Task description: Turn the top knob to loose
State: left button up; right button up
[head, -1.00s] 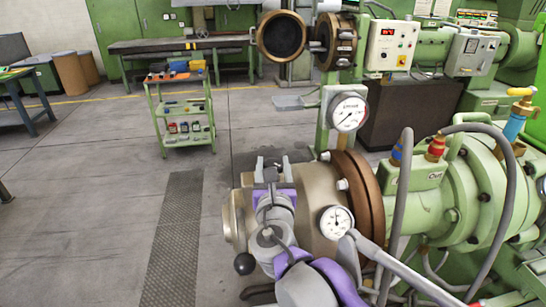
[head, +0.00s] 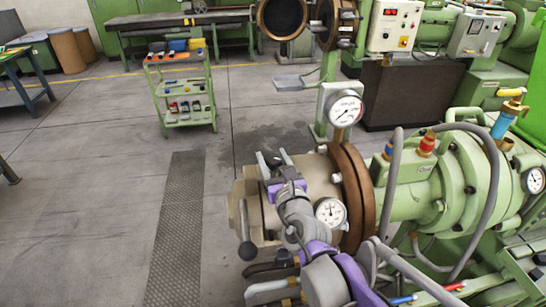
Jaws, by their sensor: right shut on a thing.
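The extruder's tan metal head (head: 318,178) is at the centre of the head view, with a brown flange (head: 352,190) on its right. My right gripper (head: 273,159) is at the upper left of this head, its fingers pointing up and tilted left in the picture. It is shut on the top knob, which is mostly hidden by the fingers and the purple and grey wrist. I cannot make out the knob's turned position. My left gripper is not in view.
A dial gauge (head: 330,211) sits close to the right of my wrist, and another gauge (head: 345,111) stands above. A black ball handle (head: 247,251) sticks out below left. Thick grey hoses loop at right.

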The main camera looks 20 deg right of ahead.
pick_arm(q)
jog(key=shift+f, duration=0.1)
pick_arm(e)
jog(key=shift+f, duration=0.1)
jog(key=o, duration=1.4)
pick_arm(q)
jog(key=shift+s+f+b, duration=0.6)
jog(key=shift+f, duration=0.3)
pick_arm(e)
jog(key=shift+s+a, duration=0.25)
jog(key=shift+s, duration=1.55)
jog(key=shift+s+a, duration=0.25)
jog(key=shift+s, duration=1.55)
jog(key=shift+s+a, duration=0.25)
jog(key=shift+s, duration=1.55)
